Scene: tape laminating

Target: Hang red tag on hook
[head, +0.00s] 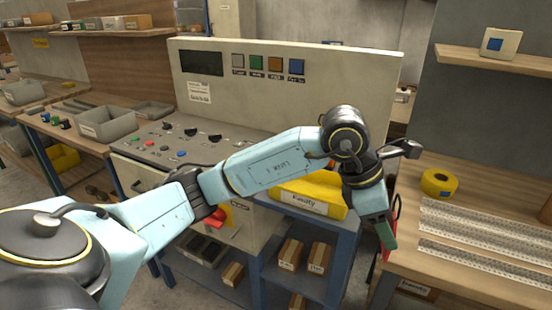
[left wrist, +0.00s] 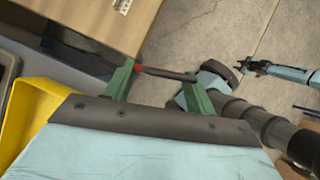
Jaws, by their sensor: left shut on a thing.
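My left gripper (head: 386,234) is near the left edge of the right-hand workbench. A thin red thing, probably the red tag (head: 396,214), shows beside it, partly hidden by the fingers. In the left wrist view, the green fingers of my left gripper (left wrist: 160,78) stand apart, with the red tag (left wrist: 148,70) between them. It looks edge-on, as a thin red and dark strip. A small light-blue arm end, seemingly my right gripper (left wrist: 244,67), shows at the upper right; its jaws are too small to judge. I cannot make out a hook.
A yellow bin (head: 310,196) stands on the blue-framed shelf behind my left arm. The workbench (head: 412,240) at right carries a yellow tape roll (head: 439,183) and perforated strips (head: 480,225). A control console (head: 290,105) stands behind. Open floor shows in the left wrist view.

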